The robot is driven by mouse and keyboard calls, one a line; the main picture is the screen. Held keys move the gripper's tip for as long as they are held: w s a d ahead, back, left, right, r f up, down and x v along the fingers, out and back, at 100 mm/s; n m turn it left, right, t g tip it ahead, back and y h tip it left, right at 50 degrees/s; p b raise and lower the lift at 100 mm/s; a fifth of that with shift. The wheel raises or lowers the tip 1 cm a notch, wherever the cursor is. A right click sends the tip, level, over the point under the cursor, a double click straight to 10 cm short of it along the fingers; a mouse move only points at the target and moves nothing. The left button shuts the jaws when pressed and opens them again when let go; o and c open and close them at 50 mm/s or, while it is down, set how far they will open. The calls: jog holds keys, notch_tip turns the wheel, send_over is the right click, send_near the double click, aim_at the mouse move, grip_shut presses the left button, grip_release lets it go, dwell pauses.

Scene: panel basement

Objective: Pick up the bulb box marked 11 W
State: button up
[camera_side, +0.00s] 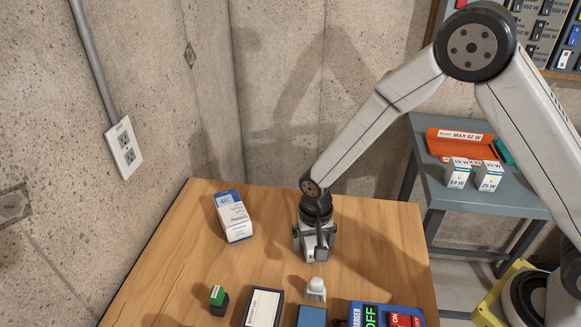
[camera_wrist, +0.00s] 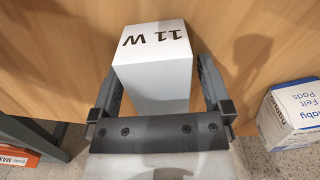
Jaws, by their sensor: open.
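The white bulb box marked 11 W (camera_wrist: 158,80) stands between my gripper's fingers in the wrist view, with its marked top facing the camera. My gripper (camera_wrist: 158,66) is open, with one finger on each side of the box; whether either finger touches it I cannot tell. In the side view my gripper (camera_side: 314,248) points down low over the wooden table, and the box is mostly hidden by it there.
A blue-and-white carton (camera_side: 234,216) stands left of my gripper. A grey side table (camera_side: 430,185) holds an orange MAX 62 W tray (camera_side: 450,150) and several white boxes (camera_side: 488,178).

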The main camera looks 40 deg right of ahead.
jog(key=c, duration=1.2)
jog(key=shift+r, duration=0.15)
jog(key=shift+c, duration=0.2)
jog(key=shift+r, duration=0.85)
jog(key=s+d+r, duration=0.3)
jog(key=s+r, duration=0.8)
jog(key=s, duration=0.2)
jog(key=shift+s+d, duration=0.3)
jog(key=shift+d, duration=0.05)
